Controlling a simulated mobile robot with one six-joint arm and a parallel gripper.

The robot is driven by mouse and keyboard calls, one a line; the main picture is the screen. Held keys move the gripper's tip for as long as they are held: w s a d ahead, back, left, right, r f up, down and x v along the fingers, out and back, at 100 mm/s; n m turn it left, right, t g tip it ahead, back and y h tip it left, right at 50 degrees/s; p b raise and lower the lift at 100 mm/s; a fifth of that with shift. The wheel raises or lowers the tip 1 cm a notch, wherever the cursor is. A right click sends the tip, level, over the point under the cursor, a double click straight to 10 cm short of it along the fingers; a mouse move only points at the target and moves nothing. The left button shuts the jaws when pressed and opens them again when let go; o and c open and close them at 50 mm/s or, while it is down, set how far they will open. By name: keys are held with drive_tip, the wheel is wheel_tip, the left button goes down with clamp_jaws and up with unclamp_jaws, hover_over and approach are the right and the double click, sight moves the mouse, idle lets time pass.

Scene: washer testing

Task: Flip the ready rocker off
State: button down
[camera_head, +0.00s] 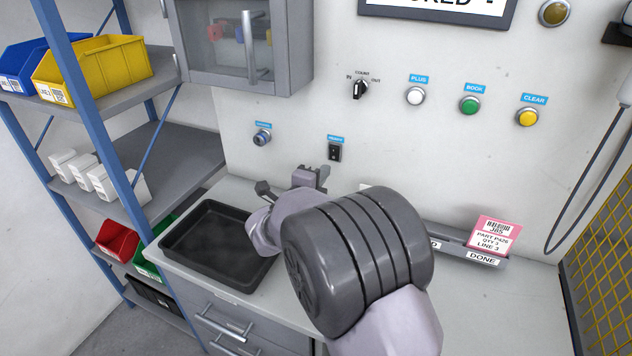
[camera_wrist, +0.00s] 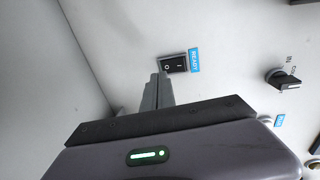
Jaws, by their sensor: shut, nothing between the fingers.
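The ready rocker (camera_head: 335,152) is a small black switch on the white wall, under a blue label. It also shows in the wrist view (camera_wrist: 174,65), with a white circle and a line mark on its face beside the blue READY label (camera_wrist: 195,60). My gripper (camera_head: 322,172) is in front of the wall, just below and left of the rocker in the head view. In the wrist view my gripper (camera_wrist: 158,76) has its fingers together and empty, tips close to the rocker's lower left edge. I cannot tell whether they touch it. Which way the rocker is tipped is unclear.
A selector knob (camera_head: 359,89), white (camera_head: 415,96), green (camera_head: 469,104) and yellow (camera_head: 527,117) buttons sit to the right on the wall. A blue-ringed control (camera_head: 262,137) is left. A cabinet (camera_head: 290,50) hangs above; a black tray (camera_head: 170,240) lies on the counter.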

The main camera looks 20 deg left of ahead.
drive_tip(key=s+f+p, duration=0.1)
drive_tip(key=s+p, duration=0.1)
drive_tip(key=s, duration=0.7)
drive_tip(key=shift+s+a+f, duration=0.3)
drive_tip(key=shift+a+f, duration=0.05)
drive_tip(key=shift+a, duration=0.05)
drive_tip(key=d+r+n+g+y, duration=0.45)
drive_tip(key=d+r+n, duration=0.25)
drive_tip(key=d+r, duration=0.75)
drive_tip(key=s+d+f+n+g, duration=0.2)
drive_tip(key=s+d, duration=0.3)
drive_tip(key=s, duration=0.4)
drive_tip(key=s+d+f+n+g+h, duration=0.1)
drive_tip(key=s+d+f+n+g, duration=0.1)
drive_tip(key=s+d, duration=0.4)
drive_tip(key=s+d+f+n+g, duration=0.2)
drive_tip(key=s+d, duration=0.4)
drive_tip(key=s, duration=0.6)
drive_tip(key=shift+d+n, duration=0.15)
drive_tip(key=shift+n, duration=0.55)
